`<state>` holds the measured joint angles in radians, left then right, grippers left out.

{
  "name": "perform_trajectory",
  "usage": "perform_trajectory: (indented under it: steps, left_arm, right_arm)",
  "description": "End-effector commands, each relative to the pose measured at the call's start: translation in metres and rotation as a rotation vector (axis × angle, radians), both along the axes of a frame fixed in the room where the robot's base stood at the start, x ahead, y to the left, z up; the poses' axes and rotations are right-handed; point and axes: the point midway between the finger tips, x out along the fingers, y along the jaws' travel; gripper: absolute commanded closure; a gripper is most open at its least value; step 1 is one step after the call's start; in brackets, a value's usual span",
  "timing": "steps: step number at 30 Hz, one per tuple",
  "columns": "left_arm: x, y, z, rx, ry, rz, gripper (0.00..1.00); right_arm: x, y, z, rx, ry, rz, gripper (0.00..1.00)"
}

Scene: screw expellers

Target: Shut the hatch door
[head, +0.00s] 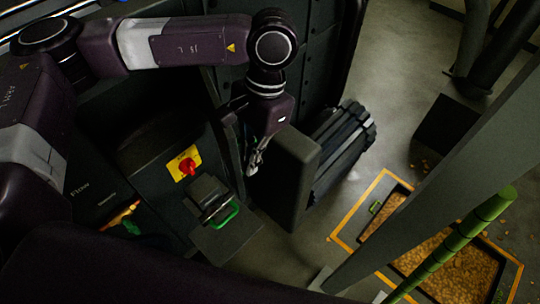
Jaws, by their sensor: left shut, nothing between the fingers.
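A dark grey upright panel (298,155), which looks like the hatch door, stands out from the dark machine near the middle of the head view. I cannot tell for certain how far it is swung open. My left gripper (253,167) hangs down from the left arm just left of this panel. It is shut and empty, with its fingertips close to the panel's left side. Whether the fingers touch the panel I cannot tell. My right gripper is not in view.
A red knob on a yellow plate (184,163) and a green handle (224,216) sit left of the gripper. A dark ribbed block (342,150) is behind the panel. Concrete floor (400,65) is open.

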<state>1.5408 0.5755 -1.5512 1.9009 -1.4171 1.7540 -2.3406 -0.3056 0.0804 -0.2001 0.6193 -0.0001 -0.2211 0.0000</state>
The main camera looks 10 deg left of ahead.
Motion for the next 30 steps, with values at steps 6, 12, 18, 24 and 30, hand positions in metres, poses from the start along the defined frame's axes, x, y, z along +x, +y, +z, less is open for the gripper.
perform_trajectory:
  steps: [6,12,18,24,30]
  left_arm:
    - [-0.016,0.019,-0.003,-0.002,0.000,0.001,1.00]
    - [-0.022,0.027,-0.001,0.001,-0.002,0.002,1.00]
    - [-0.023,0.029,0.000,0.001,-0.001,0.001,1.00]
    - [-0.023,0.028,0.000,0.001,-0.001,0.001,1.00]
    - [-0.021,0.027,0.006,0.000,-0.003,0.002,1.00]
  right_arm:
    - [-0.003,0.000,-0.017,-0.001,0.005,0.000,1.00]
    - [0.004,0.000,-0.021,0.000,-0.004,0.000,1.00]
    - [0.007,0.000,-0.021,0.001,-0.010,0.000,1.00]
    - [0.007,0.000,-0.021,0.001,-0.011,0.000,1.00]
    - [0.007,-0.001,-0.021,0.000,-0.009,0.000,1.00]
